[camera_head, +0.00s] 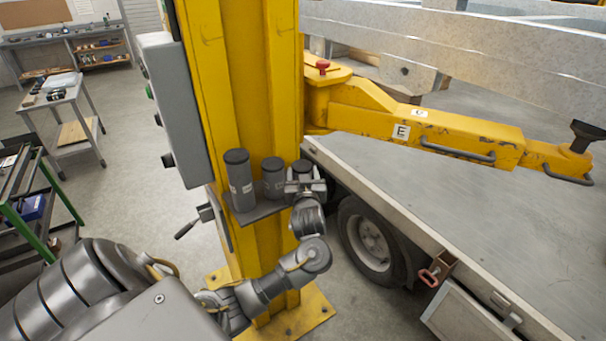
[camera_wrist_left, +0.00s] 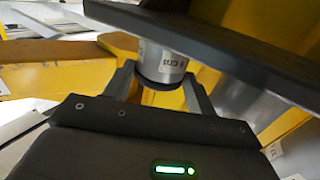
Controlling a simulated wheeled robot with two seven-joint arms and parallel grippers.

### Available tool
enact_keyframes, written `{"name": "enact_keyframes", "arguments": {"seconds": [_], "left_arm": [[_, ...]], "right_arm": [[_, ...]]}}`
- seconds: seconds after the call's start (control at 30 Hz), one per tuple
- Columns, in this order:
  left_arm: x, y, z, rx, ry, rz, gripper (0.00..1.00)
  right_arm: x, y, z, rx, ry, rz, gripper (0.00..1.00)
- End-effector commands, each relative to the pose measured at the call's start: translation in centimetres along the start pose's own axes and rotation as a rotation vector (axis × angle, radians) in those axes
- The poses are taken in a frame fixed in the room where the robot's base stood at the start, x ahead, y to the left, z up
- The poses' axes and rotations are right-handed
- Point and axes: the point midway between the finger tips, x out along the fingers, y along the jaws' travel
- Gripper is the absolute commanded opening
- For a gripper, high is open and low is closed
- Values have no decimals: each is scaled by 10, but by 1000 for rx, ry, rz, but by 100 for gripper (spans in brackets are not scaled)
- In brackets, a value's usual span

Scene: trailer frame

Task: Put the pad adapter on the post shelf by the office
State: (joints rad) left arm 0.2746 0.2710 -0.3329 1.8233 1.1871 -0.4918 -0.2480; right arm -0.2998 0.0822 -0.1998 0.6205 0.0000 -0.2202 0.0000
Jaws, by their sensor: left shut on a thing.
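The yellow post (camera_head: 265,75) carries a small dark shelf (camera_head: 262,211). A tall grey cylinder with a dark cap (camera_head: 240,182) and a shorter one (camera_head: 273,180) stand on the shelf. My left gripper (camera_head: 304,184) is at the shelf's right end, shut on a third dark-capped cylinder, the pad adapter (camera_head: 302,166), mostly hidden by the gripper. In the left wrist view the gripper (camera_wrist_left: 161,88) has its fingers either side of the labelled grey adapter (camera_wrist_left: 160,64), against the shelf plate (camera_wrist_left: 225,50); whether they touch is unclear. My right gripper is out of view.
A grey control box (camera_head: 172,105) with a handle below sits on the post's left side. A yellow lift arm (camera_head: 420,130) reaches right over the trailer bed (camera_head: 450,190). A cart (camera_head: 66,115) and green-framed rack (camera_head: 28,205) stand left, with open floor between.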

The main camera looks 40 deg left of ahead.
Motion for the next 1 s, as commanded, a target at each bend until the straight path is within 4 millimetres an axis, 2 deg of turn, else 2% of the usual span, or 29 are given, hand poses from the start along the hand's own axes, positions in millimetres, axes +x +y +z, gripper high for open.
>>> {"name": "enact_keyframes", "arguments": {"seconds": [0.37, 0.4, 0.43, 0.8, 1.0], "left_arm": [[0, 0, 3, -2, 3, 0, 17], [0, 0, 3, -1, 1, 0, 60], [0, 0, 3, -1, 1, 0, 64], [-1, 1, -2, -1, 1, 2, 65], [-35, 1, 1, -6, -2, 3, 65]], "right_arm": [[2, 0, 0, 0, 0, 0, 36], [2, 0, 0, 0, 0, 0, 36], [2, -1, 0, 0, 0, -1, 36], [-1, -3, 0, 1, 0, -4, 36], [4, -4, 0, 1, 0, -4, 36]]}}
